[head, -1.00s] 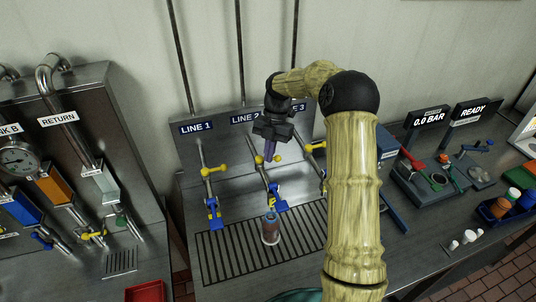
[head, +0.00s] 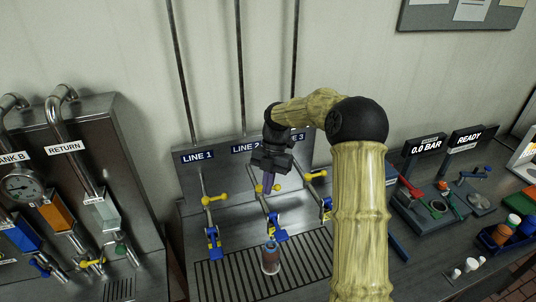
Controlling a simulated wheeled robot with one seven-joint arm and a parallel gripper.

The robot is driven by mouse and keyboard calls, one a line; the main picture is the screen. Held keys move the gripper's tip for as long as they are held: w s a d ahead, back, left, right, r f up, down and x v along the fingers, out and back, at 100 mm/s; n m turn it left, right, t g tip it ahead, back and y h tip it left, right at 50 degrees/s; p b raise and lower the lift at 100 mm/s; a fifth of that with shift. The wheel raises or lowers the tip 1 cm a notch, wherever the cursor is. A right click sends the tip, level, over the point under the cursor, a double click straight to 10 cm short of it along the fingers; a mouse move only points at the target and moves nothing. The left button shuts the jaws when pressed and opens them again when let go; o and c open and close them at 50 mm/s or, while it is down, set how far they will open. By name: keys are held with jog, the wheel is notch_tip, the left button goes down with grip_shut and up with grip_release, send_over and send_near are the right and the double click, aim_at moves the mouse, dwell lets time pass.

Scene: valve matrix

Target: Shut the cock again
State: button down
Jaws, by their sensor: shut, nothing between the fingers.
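Three cocks stand in a row on the metal back panel: the LINE 1 cock (head: 213,201), the LINE 2 cock (head: 276,188) and the LINE 3 cock (head: 317,175). Each has yellow handle parts and a blue outlet below. My gripper (head: 268,187) is shut and empty, pointing down at the LINE 2 cock. Its fingertips overlap the cock's upper part in this view; I cannot tell whether they touch. A cup (head: 270,260) with a reddish-brown side and bluish top stands under the LINE 2 outlet (head: 275,227). Whether liquid runs is too small to tell.
A slotted drain grate (head: 230,275) lies under the cocks. A bank with a gauge (head: 22,186) and RETURN sign (head: 65,147) stands left. Right are a tool tray (head: 440,207), a bin of bottles (head: 508,230) and displays reading 0.0 BAR (head: 425,146) and READY (head: 467,139).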

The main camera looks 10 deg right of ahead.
jog(key=a+b+v, duration=0.2)
jog(key=v, duration=0.7)
jog(key=shift+w+d+r, duration=0.15)
jog(key=shift+w+r, duration=0.3)
jog(key=shift+r, duration=0.05)
jog(key=shift+f, duration=0.1)
